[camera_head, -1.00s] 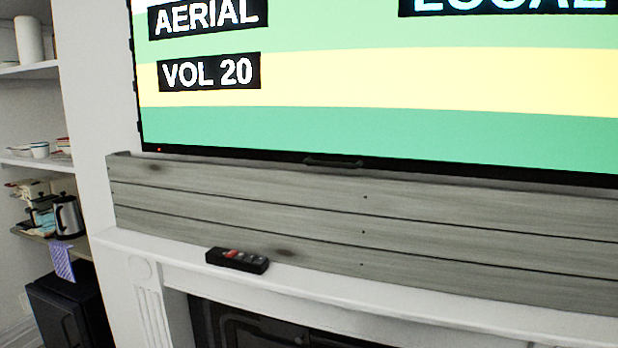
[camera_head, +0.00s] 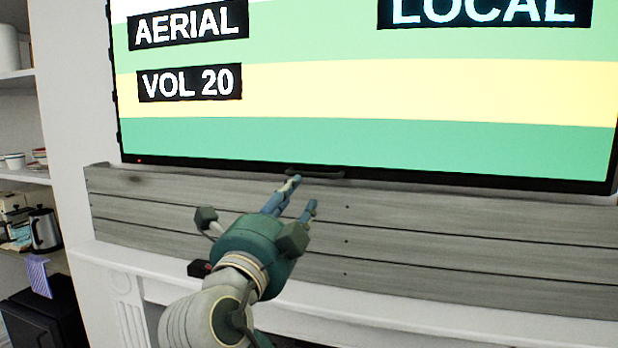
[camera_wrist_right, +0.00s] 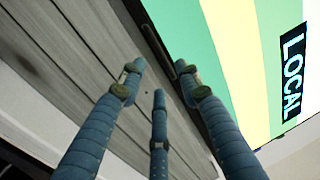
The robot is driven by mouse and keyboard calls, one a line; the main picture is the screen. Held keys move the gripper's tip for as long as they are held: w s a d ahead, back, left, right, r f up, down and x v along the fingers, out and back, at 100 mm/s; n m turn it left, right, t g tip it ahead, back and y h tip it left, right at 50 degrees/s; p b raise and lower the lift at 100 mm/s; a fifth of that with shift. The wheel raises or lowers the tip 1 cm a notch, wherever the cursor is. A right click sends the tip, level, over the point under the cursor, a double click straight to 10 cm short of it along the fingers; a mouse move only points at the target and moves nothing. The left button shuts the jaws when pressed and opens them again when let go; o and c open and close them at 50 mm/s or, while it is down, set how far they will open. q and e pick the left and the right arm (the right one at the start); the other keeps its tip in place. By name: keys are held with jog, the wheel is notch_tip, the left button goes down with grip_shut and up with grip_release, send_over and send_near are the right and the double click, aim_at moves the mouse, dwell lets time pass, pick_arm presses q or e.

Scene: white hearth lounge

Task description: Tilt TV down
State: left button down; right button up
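The TV (camera_head: 370,95) hangs on the wall above the mantel, its screen on with green, yellow and white bands. A small dark handle (camera_head: 322,175) sits at its lower edge. My right gripper (camera_head: 303,193) is just below and in front of the handle, fingers pointing up at it. In the right wrist view my right gripper (camera_wrist_right: 160,80) has its blue fingers spread apart with nothing held. The TV's screen (camera_wrist_right: 238,60) fills the upper right there, with its dark lower edge running past the fingertips. I cannot tell whether a fingertip touches the handle. My left gripper is not in view.
Grey wood planks (camera_head: 430,235) run under the TV above a white mantel (camera_head: 400,305). A dark remote (camera_head: 199,268) lies on the mantel, mostly hidden behind my right arm. Shelves with a kettle (camera_head: 44,230) and dishes stand at the left.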

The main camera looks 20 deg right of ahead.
jog(key=p+x, duration=0.3)
jog(key=x, duration=0.6)
jog(key=shift+d+f, duration=0.1)
jog(key=shift+d, duration=0.05)
grip_shut()
